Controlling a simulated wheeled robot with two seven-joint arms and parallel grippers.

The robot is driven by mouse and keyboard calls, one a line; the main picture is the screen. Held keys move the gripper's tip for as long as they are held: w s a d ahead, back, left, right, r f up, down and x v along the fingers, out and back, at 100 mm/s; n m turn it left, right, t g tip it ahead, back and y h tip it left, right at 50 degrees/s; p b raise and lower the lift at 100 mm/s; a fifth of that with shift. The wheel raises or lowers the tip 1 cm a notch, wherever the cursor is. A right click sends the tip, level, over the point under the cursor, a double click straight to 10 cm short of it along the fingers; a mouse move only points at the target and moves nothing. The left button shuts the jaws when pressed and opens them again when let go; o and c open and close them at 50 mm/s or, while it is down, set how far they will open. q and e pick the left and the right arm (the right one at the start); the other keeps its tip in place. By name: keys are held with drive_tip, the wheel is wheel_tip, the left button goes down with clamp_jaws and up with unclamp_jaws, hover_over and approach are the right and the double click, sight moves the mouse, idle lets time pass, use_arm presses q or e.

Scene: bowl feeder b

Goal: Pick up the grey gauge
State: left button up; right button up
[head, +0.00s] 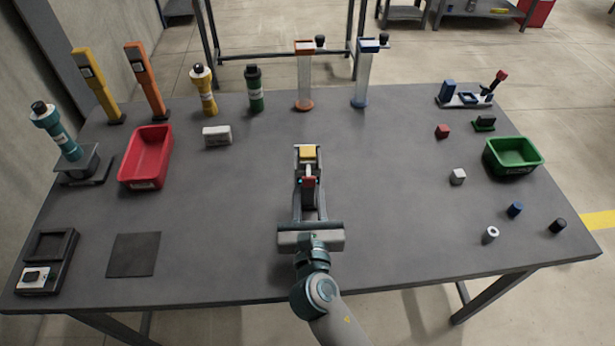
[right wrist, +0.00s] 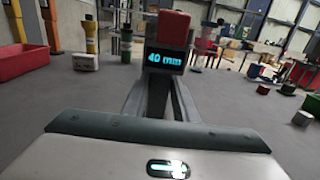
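The grey gauge (head: 309,189) is at the middle of the table, with a red block, a small lit screen and a yellow end. In the right wrist view the gauge (right wrist: 168,56) faces me upright, its screen reading 40 mm under the red top. My right gripper (head: 308,160) reaches in from the front, with a finger along each side of the gauge. The fingers look shut on it. The fingertips are partly hidden behind the gauge in the right wrist view, and I cannot tell whether its base touches the table. My left gripper is out of view.
A red bin (head: 147,158) and a white box (head: 217,136) are on the left. Two clear columns stand behind, one orange-topped (head: 304,75), one blue-topped (head: 364,75). A green bin (head: 513,156) and several small parts are on the right. The table around my gripper is clear.

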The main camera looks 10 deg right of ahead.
drive_tip(key=shift+r, duration=0.1)
clamp_jaws()
drive_tip(key=shift+r, duration=0.45)
drive_tip(key=shift+r+p, duration=0.45)
drive_tip(key=shift+r, duration=1.1)
drive_tip(key=shift+s+d+r, duration=0.2)
drive_tip(key=shift+d, duration=0.05)
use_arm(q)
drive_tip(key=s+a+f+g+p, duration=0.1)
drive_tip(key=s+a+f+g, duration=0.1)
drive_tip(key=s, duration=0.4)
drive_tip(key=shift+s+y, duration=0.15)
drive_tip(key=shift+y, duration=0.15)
use_arm(e)
drive_tip(key=s+d+r, duration=0.6)
drive_tip(key=d, duration=0.3)
drive_tip(key=shift+s+r, duration=0.25)
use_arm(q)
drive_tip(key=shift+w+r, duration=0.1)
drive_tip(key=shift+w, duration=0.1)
